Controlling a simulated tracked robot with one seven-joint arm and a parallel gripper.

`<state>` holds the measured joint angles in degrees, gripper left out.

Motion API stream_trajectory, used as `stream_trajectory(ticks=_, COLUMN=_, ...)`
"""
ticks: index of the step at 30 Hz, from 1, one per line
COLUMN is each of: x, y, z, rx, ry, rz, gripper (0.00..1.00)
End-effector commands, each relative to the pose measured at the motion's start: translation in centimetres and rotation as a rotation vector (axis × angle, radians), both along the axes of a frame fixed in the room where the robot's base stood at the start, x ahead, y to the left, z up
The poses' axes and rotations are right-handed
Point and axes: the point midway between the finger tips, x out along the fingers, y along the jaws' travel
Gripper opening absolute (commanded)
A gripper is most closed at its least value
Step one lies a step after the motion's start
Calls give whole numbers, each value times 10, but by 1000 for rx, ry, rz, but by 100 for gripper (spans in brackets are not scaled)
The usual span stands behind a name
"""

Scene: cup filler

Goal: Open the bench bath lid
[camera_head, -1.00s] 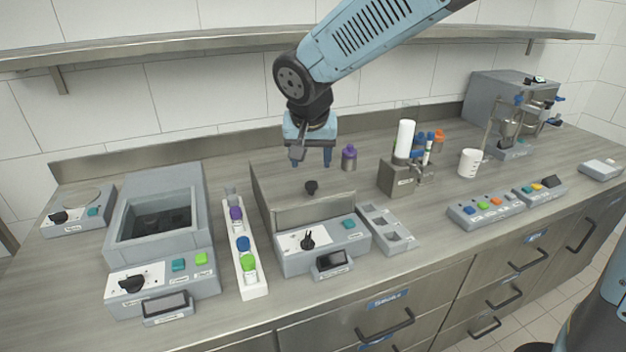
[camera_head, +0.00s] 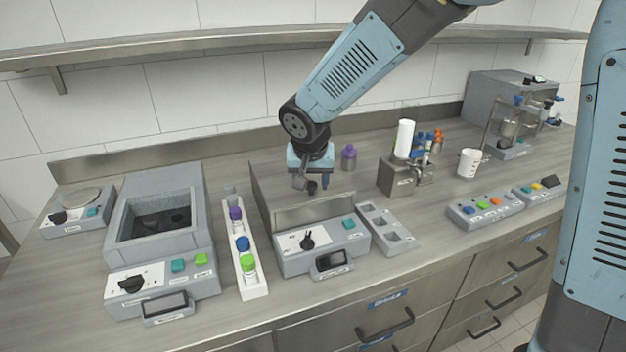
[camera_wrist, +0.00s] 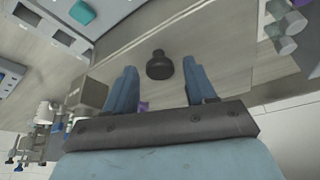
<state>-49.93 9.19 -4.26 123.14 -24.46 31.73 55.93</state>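The bench bath (camera_head: 322,247) is the grey unit in the middle of the bench, with a dial and a teal button on its front. Its flat lid (camera_wrist: 205,35) is down, and a black round lid knob (camera_head: 312,188) stands on it. My gripper (camera_head: 311,178) points down just above the knob in the head view. In the wrist view, the open fingers of my gripper (camera_wrist: 163,84) stand either side of the line to the knob (camera_wrist: 159,66), with gaps on both sides. Whether the fingertips reach down around the knob is hard to tell.
A grey unit with an open dark basin (camera_head: 118,232) stands to the left. A white rack (camera_head: 259,288) with coloured-capped vials lies between them. A purple-capped bottle (camera_head: 349,158) stands behind on the right, and a grey slotted tray (camera_head: 391,229) lies beside the bath.

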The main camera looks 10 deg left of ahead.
Motion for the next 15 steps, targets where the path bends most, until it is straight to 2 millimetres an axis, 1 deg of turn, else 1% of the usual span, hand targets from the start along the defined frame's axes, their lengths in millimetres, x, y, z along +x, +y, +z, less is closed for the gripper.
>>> stream_trajectory(ticks=1, x=0, y=0, z=0, rx=0, ry=0, rz=0, gripper=50)
stream_trajectory(ticks=2, x=0, y=0, z=0, rx=0, ry=0, rz=0, gripper=47)
stream_trajectory(ticks=15, x=0, y=0, z=0, rx=0, ry=0, rz=0, gripper=5)
